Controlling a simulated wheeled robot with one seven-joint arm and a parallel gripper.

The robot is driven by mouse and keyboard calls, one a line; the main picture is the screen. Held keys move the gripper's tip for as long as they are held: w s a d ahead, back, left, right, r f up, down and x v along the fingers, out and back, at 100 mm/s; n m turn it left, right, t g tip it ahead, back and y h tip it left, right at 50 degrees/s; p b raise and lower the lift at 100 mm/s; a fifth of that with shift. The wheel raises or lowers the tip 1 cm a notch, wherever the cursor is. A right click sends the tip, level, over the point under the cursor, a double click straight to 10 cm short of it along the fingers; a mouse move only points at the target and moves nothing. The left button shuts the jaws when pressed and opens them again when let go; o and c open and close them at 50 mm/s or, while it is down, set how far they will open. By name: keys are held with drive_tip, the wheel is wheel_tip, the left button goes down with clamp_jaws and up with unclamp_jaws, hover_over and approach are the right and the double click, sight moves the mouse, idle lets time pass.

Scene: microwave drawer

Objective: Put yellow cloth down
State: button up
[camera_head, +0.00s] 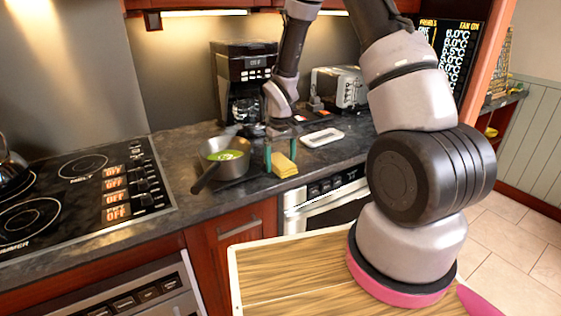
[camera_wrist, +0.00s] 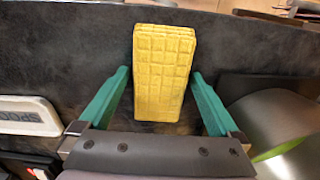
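The yellow cloth (camera_head: 284,166) is a folded, quilted rectangle. It lies on the dark countertop near its front edge, just right of the pot. In the wrist view the cloth (camera_wrist: 163,75) sits between my green fingers, with its far end reaching beyond the fingertips. My gripper (camera_head: 280,160) points down at the cloth. In the wrist view my gripper (camera_wrist: 160,74) has its fingers spread, with dark counter showing between each finger and the cloth lower down. The right fingertip is very close to the cloth's edge; I cannot tell if it touches.
A metal pot (camera_head: 226,158) with green contents stands left of my gripper, its handle toward the front. A white dish (camera_head: 322,138) lies to the right. A coffee maker (camera_head: 243,85) and a toaster (camera_head: 340,88) stand behind. The stovetop (camera_head: 85,185) is at left.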

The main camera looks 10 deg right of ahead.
drive_tip(key=shift+r, duration=0.1)
wheel_tip(320, 180, up, 12)
wheel_tip(320, 180, up, 17)
drive_tip(key=m+t, duration=0.3)
drive_tip(key=m, duration=0.1)
hover_over(280, 160)
drive_tip(key=s+d, duration=0.4)
drive_tip(key=s, duration=0.5)
drive_tip(key=s+d+r+m+t+y, duration=0.1)
drive_tip(key=s+r+m+t, duration=0.1)
drive_tip(key=s+r, duration=0.2)
drive_tip(key=s+d+r+m+t+y, duration=0.1)
drive_tip(key=s+r, duration=0.3)
drive_tip(key=s, duration=0.5)
drive_tip(key=shift+s+r+m+t, duration=0.25)
drive_tip(key=shift+m+t, duration=0.15)
drive_tip(key=shift+t, duration=0.2)
